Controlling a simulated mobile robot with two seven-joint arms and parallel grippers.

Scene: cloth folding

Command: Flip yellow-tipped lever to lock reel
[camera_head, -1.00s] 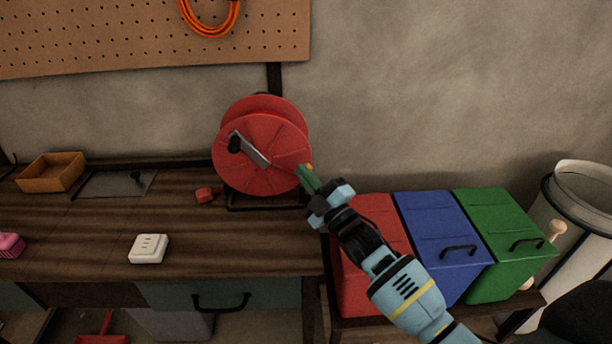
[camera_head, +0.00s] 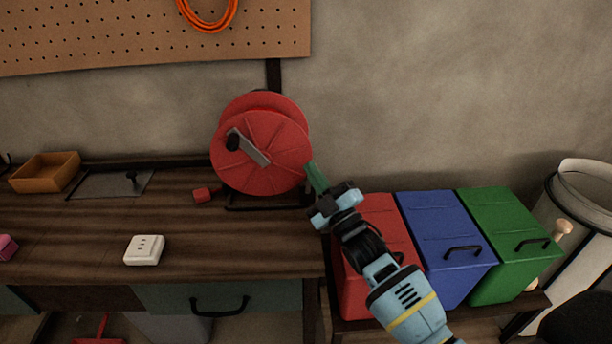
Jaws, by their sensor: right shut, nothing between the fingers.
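The red reel (camera_head: 262,172) stands upright on a black frame at the right end of the wooden workbench. A grey crank with a black knob (camera_head: 233,141) crosses its front face. My right gripper (camera_head: 313,170) has its green fingers shut and empty at the reel's right edge. I cannot tell whether the fingertips touch the reel. The yellow-tipped lever cannot be made out now; the fingers may hide it. My left gripper is not in view.
A red plug (camera_head: 202,195) and a white socket block (camera_head: 145,249) lie on the workbench (camera_head: 90,230). Red (camera_head: 372,215), blue (camera_head: 446,230) and green (camera_head: 505,235) bins stand right of the bench, beneath my right arm. An orange tray (camera_head: 46,172) is at the far left.

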